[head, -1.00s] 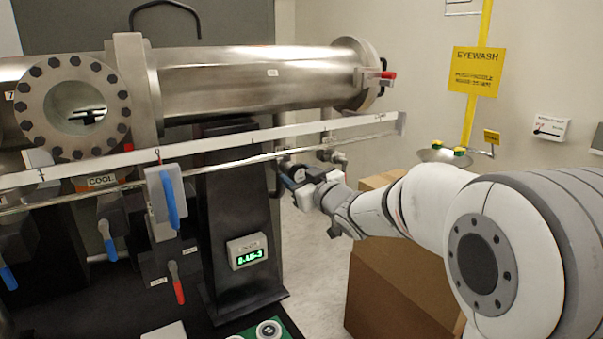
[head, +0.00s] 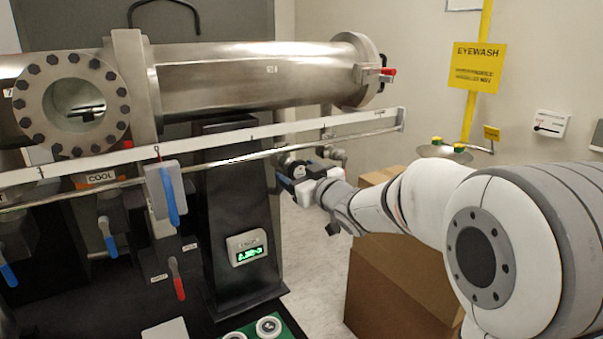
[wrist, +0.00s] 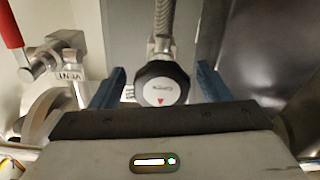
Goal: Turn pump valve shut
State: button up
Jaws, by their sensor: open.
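The pump valve appears to be the round knob (wrist: 162,86) in the wrist view, with a black rim, a white face and a small red triangle. It sits below a ribbed metal hose. My gripper (wrist: 158,92) is open, with one blue finger on each side of the knob. Small gaps seem to show between fingers and knob; I cannot tell whether either touches. In the head view my gripper (head: 287,181) is beside the dark column, below the rail. The knob cannot be made out clearly there.
A VENT valve with a red handle (wrist: 10,28) stands left of my gripper. A dark panel (wrist: 262,45) is close on the right. In the head view, a long white rail (head: 240,139) runs above my gripper, and a cardboard box (head: 400,285) stands under my arm.

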jog(key=shift+s+d, duration=0.1)
jog(key=b+v, duration=0.1)
jog(key=v, duration=0.6)
jog(key=shift+s+d, duration=0.15)
jog(key=shift+s, duration=0.1)
